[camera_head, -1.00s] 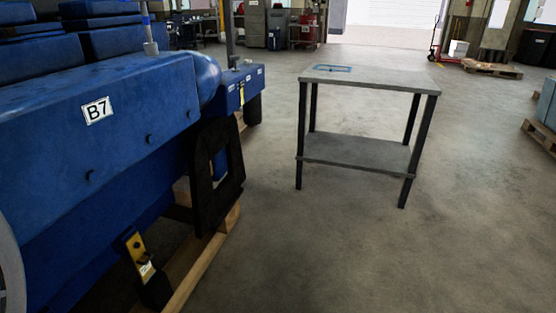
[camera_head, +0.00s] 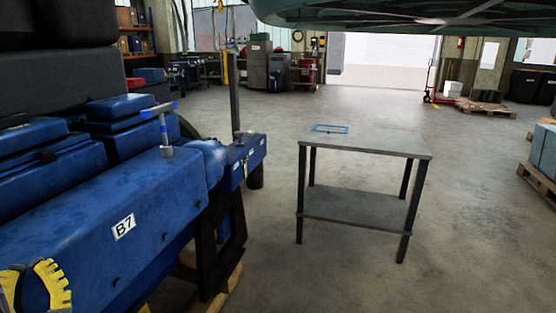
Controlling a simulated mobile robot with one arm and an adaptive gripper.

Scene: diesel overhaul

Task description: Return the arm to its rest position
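At the bottom left corner is a yellow and black toothed part that appears to be my gripper (camera_head: 40,286). It is in front of the blue engine block (camera_head: 95,195) and partly cut off by the frame edge. I cannot tell whether its fingers are open or shut, and I see nothing held in it. The rest of my arm cannot be made out with certainty.
A grey two-shelf table (camera_head: 375,143) stands on open floor, with a flat blue frame (camera_head: 331,128) on top. A dark green structure (camera_head: 390,14) hangs across the top edge. A pallet with blue boxes (camera_head: 541,180) is at right. Floor around the table is clear.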

